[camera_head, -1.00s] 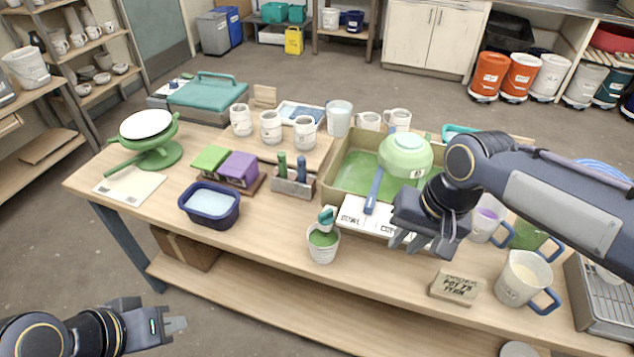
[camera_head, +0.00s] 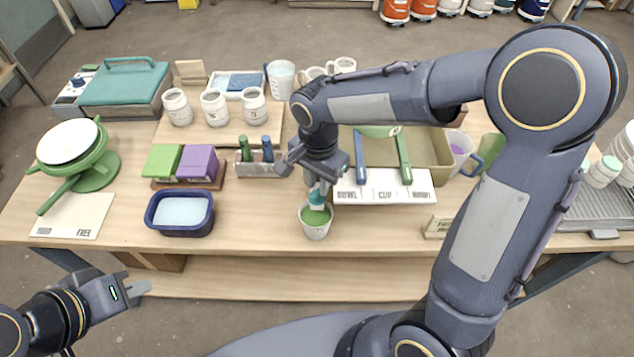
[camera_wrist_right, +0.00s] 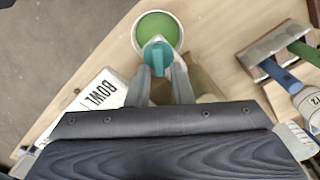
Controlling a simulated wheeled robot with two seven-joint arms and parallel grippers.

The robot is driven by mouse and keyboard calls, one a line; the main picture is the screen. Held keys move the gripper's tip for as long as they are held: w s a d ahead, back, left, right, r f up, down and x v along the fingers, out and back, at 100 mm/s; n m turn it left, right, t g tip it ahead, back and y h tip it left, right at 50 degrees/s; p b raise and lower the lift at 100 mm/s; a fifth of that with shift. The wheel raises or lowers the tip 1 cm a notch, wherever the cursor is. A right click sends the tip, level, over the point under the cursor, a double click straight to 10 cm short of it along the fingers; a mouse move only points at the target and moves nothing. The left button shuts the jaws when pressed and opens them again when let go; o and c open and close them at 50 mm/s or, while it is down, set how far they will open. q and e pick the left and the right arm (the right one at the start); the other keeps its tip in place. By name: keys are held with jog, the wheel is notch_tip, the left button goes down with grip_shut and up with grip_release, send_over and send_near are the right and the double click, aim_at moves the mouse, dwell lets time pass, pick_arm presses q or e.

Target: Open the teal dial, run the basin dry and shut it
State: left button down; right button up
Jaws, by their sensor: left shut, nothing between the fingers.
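The teal dial (camera_head: 317,196) sits at the front of the olive basin (camera_head: 440,173), above a white cup (camera_head: 316,230) that shows green inside. My right gripper (camera_head: 313,178) is over the dial. In the right wrist view, the dial (camera_wrist_right: 157,58) lies between the spread fingertips of the right gripper (camera_wrist_right: 161,72), with the cup (camera_wrist_right: 172,22) just beyond. Grip contact is not clear. My right arm hides part of the basin; its visible inside looks olive, and any liquid level cannot be told. My left gripper (camera_head: 138,290) is shut and empty in front of the table.
A blue handle (camera_head: 361,172) and a green handle (camera_head: 404,160) lean over the basin's front, above a white lettered card (camera_head: 385,190). A navy tub (camera_head: 180,224), a green-and-purple block pair, mugs and a green turntable (camera_head: 95,172) stand left. A sign block (camera_head: 437,228) stands right.

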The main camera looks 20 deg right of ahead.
jog(key=shift+f, duration=0.85)
grip_shut()
jog(key=n, duration=0.4)
jog(key=shift+n+b, duration=0.3)
jog(key=shift+b, duration=0.1)
grip_release()
